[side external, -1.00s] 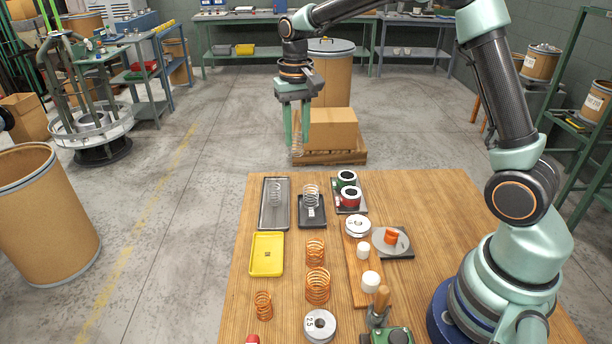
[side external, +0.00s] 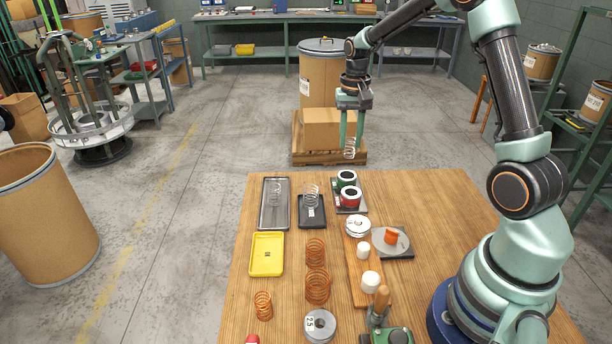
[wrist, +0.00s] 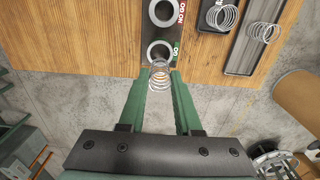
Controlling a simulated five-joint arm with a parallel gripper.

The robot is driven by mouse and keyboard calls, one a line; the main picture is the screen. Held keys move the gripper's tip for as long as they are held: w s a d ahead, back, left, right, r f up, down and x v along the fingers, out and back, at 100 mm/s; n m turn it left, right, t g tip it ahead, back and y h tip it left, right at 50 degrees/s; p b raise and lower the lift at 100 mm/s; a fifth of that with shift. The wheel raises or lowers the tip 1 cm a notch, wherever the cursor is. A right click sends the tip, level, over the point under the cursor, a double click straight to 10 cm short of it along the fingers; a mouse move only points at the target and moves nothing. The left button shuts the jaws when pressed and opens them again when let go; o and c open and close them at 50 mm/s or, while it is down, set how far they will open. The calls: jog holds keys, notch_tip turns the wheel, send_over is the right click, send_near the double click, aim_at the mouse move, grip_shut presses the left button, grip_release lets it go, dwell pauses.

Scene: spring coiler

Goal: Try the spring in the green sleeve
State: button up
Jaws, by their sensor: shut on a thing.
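My gripper (side external: 351,140) is shut on a silver wire spring (side external: 349,151), which hangs upright from the fingertips. In the wrist view the fingertips (wrist: 160,76) hold the spring (wrist: 158,82) just beside the green sleeve. The green sleeve (side external: 346,178) stands at the far end of a dark plate (side external: 337,204), its bore facing up; in the wrist view it (wrist: 151,54) is marked GO. The spring is above and apart from it. The red sleeve (side external: 350,199), marked NO GO, stands on the same plate, nearer the front.
A small black tray (side external: 311,219) with a silver spring and a long grey tray (side external: 274,217) with another stand left of the sleeves. Several copper springs, a yellow tray (side external: 267,268) and a round grey plate (side external: 391,242) are nearer. The far right tabletop is clear.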

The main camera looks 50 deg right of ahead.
aim_at(349, 155)
jog(key=shift+f, duration=2.55)
jog(key=shift+f, duration=1.1)
dwell(0.4)
jog(key=shift+r, duration=0.1)
dwell(0.9)
jog(key=shift+r, duration=2.45)
